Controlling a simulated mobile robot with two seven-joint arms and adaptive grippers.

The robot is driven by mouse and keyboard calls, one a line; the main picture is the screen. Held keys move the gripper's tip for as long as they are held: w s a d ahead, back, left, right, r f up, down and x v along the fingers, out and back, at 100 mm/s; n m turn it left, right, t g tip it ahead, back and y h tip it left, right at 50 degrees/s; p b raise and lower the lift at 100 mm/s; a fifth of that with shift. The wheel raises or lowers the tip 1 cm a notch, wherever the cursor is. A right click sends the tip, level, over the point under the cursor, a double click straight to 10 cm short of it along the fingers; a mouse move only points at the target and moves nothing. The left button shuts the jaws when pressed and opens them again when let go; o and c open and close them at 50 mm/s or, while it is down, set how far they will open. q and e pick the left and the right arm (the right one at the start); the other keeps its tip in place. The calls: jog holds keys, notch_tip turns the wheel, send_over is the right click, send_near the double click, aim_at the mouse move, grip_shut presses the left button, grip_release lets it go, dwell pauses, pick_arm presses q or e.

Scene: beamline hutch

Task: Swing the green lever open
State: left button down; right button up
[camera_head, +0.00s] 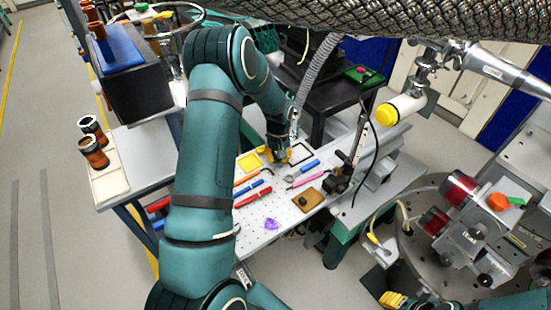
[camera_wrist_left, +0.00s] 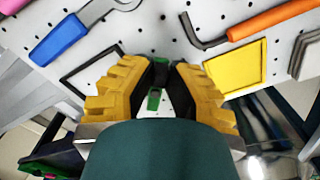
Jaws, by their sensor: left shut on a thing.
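My left gripper (camera_head: 278,156) is low over the far part of the white perforated board (camera_head: 262,225). In the left wrist view its yellow ridged fingers (camera_wrist_left: 160,85) are closed in on a small green piece (camera_wrist_left: 154,99) that shows between them. It looks like the green lever, but most of it is hidden by the fingers. In the head view the fingers and arm hide it. My right gripper (camera_head: 393,300) shows only as yellow ridged finger parts at the bottom edge; its opening cannot be made out.
Near the left gripper lie a yellow square (camera_wrist_left: 237,69), an orange-handled hex key (camera_wrist_left: 272,19), a blue-handled tool (camera_wrist_left: 58,40) and a black frame (camera_wrist_left: 88,70). A post stand (camera_head: 345,170) rises at right. Another green piece (camera_head: 515,201) sits beside an orange knob (camera_head: 497,202) far right.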

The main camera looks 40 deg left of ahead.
pick_arm(q)
jog(key=n, duration=0.3)
jog(key=shift+w+d+f+n, duration=0.1)
jog(key=shift+w+d+n, duration=0.2)
jog(key=shift+w+d, duration=0.1)
jog(key=shift+w+d+n, duration=0.15)
jog(key=shift+w+n, duration=0.05)
jog(key=shift+n, duration=0.7)
jog(key=shift+w+d+n, duration=0.1)
jog(key=shift+w+n, duration=0.1)
jog(key=shift+n, duration=0.7)
jog(key=c, duration=0.9)
grip_release()
jog(key=shift+w, duration=0.1)
jog(key=shift+c, duration=0.2)
notch_tip(320, 180, up, 12)
